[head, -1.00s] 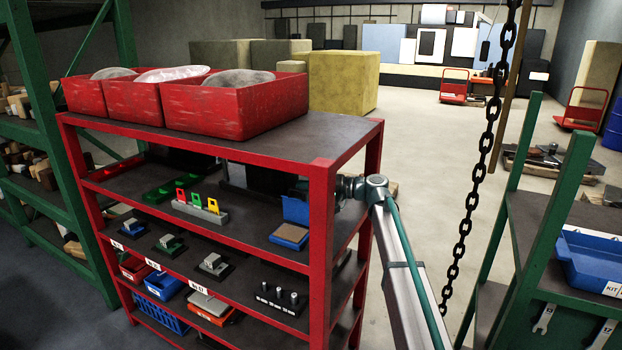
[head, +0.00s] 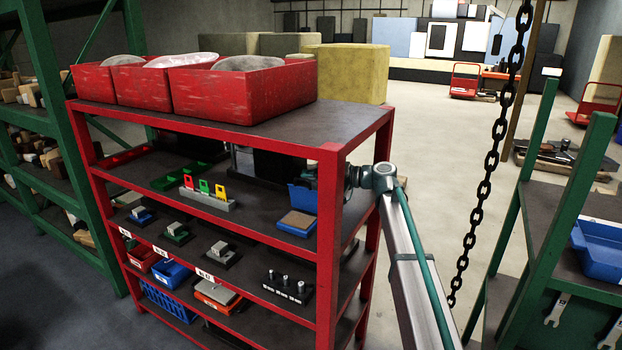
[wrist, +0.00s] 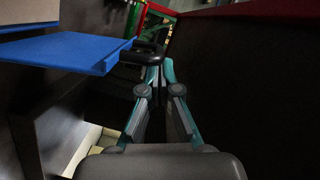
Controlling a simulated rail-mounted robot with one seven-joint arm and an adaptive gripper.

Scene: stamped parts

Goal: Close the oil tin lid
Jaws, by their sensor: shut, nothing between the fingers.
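The oil tin (head: 296,229) is a low blue box with a brown top face, at the right end of the rack's second shelf in the head view. Its blue lid (head: 302,199) stands raised at the tin's back edge, so the tin is open. In the wrist view the lid (wrist: 70,50) is a blue panel at upper left, its end close to my fingertips; I cannot tell if they touch. My gripper (wrist: 151,65) is shut and empty.
The red rack (head: 338,250) has a post close to my arm. On the same shelf stand a grey holder with coloured tags (head: 207,200) and a green tray (head: 180,178). A chain (head: 490,160) hangs right of my arm. A dark panel (wrist: 245,90) fills the wrist view's right side.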

